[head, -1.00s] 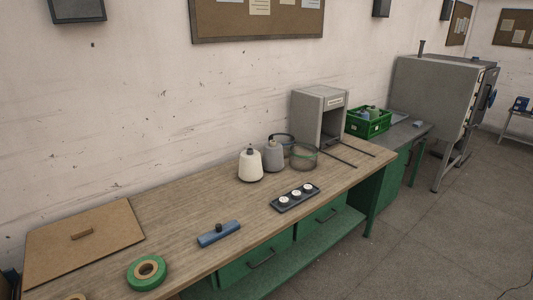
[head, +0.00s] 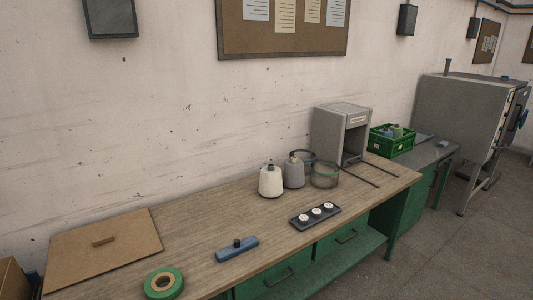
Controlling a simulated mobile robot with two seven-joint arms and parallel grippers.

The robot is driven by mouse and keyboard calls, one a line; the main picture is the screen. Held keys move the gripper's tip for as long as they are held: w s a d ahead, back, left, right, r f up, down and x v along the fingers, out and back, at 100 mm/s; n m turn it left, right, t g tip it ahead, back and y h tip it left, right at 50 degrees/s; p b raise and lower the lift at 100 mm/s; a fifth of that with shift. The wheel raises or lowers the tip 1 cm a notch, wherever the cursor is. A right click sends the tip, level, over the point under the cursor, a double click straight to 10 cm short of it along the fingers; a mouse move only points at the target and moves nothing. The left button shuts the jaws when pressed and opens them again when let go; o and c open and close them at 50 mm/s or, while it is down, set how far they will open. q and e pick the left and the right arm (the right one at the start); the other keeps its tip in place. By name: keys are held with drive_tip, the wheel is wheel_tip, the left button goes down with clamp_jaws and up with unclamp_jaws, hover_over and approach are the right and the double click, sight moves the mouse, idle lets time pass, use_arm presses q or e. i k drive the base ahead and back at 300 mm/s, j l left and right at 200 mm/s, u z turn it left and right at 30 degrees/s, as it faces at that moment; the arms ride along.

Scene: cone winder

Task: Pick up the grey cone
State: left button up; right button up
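The grey cone (head: 293,171) stands upright on the wooden workbench (head: 210,214). A white cone (head: 270,181) stands close to its left and slightly nearer, partly overlapping it in the view. Neither of my grippers is in the head view.
A green tape roll (head: 163,283) and brown board (head: 103,249) are at left. A grey housing (head: 341,133) and green crate (head: 392,140) stand at right.

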sight(293, 175)
drive_tip(key=i+l+u, duration=0.5)
drive_tip(key=i+l, duration=0.15)
drive_tip(key=i, duration=0.25)
drive_tip(key=i+l+u, duration=0.5)
drive_tip(key=i+l, duration=0.25)
drive_tip(key=l, duration=0.25)
drive_tip(key=i+l, duration=0.65)
drive_tip(key=l, duration=0.15)
drive_tip(key=i+l, duration=1.3)
drive_tip(key=l, duration=0.25)
